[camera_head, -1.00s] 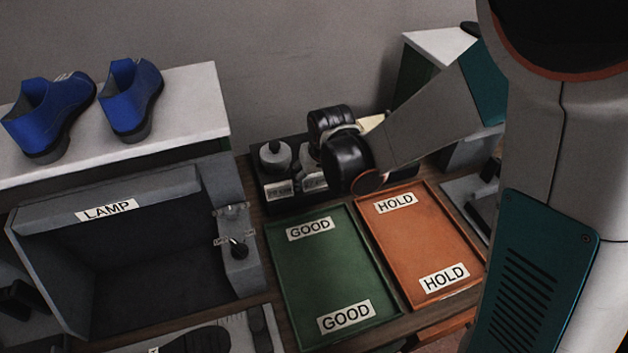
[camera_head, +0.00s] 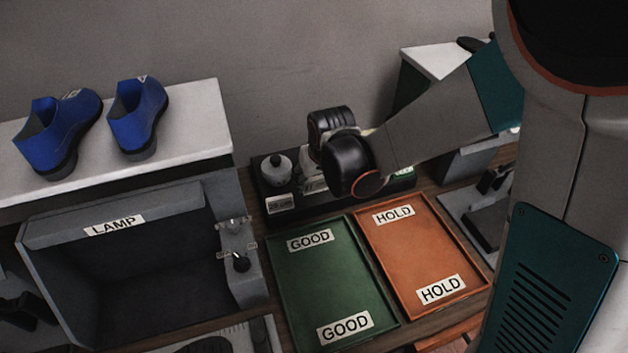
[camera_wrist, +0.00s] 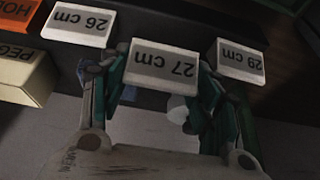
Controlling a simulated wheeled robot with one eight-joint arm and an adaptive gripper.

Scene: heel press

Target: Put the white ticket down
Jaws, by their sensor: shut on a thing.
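The white ticket (camera_wrist: 162,68), a small white block-like piece marked "27 cm", sits between my fingertips in the wrist view, its lettering upside down there. My gripper (camera_wrist: 163,75) is shut on it. Similar white pieces marked "26 cm" (camera_wrist: 78,22) and one at the right (camera_wrist: 240,61) lie on either side. I cannot tell whether the held ticket touches the dark surface below.
An orange HOLD piece (camera_wrist: 20,10) and a cream box (camera_wrist: 22,75) are at the wrist view's left. The green GOOD tray (camera_head: 330,282) and orange HOLD tray (camera_head: 415,245) are empty. Blue shoes (camera_head: 60,132) stand on the white shelf, above the lamp box (camera_head: 120,225).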

